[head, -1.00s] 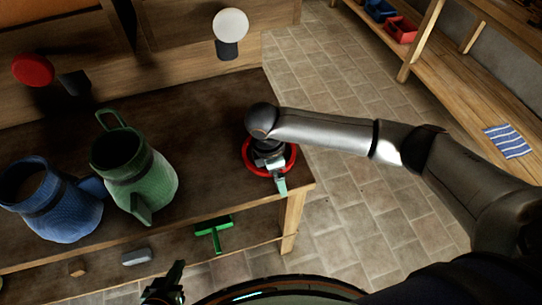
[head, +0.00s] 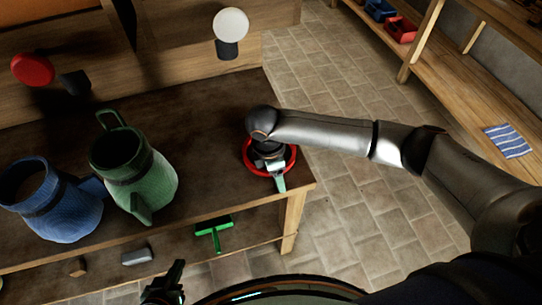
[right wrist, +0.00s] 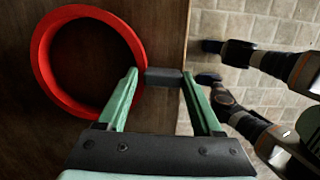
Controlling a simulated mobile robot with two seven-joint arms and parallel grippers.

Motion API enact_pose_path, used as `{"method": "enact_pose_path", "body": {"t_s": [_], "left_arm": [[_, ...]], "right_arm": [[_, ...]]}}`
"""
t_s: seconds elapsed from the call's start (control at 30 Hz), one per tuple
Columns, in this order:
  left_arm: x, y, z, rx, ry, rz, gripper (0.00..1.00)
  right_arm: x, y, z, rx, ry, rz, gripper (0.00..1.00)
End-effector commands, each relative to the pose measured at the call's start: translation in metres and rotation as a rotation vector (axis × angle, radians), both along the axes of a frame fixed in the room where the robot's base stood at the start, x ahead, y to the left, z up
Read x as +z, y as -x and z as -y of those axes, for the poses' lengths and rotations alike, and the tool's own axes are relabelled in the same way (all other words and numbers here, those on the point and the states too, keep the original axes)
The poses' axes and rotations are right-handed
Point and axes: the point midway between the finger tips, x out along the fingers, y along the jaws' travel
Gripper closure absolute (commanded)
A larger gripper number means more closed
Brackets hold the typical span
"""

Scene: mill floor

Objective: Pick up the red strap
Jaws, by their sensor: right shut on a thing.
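The red strap (head: 292,158) is a red ring lying on the dark brown bench top near its right front corner. In the right wrist view the strap (right wrist: 42,62) has a dark grey block (right wrist: 163,76) at its right side. My right gripper (head: 279,183) reaches down over the strap. In the right wrist view its green fingers (right wrist: 162,78) stand on either side of the grey block and are shut on it. My left gripper (head: 168,278) is low at the bottom edge of the head view, away from the strap; its jaw opening is unclear.
A green jug (head: 132,170) and a blue jug (head: 52,203) stand on the bench to the left. A green tool (head: 214,228) and a grey block (head: 137,257) lie on the shelf below. A striped cloth (head: 508,141) lies on the right-hand bench. Tiled floor is clear between.

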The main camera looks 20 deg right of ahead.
Motion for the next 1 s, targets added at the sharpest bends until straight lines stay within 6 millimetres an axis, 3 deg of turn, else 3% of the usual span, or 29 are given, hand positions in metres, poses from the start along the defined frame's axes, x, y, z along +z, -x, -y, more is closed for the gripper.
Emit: {"method": "enact_pose_path", "body": {"t_s": [0.2, 0.57, 0.8, 1.0], "left_arm": [[0.0, 0.0, 0.0, 0.0, 0.0, 0.0, 1.0], [0.001, 0.0, 0.0, 0.0, 0.0, 0.0, 1.0], [0.003, 0.0, 0.0, 0.0, 0.0, 0.0, 1.0], [0.004, 0.0, 0.0, 0.0, 0.0, 0.0, 1.0]], "right_arm": [[0.0, 0.0, 0.0, 0.0, 0.0, 0.0, 1.0], [0.005, 0.0, 0.0, 0.0, -0.001, 0.001, 1.0], [0.036, -0.001, -0.002, 0.002, -0.003, 0.003, 1.0], [0.078, 0.017, -0.037, 0.009, -0.006, 0.004, 1.0]]}}
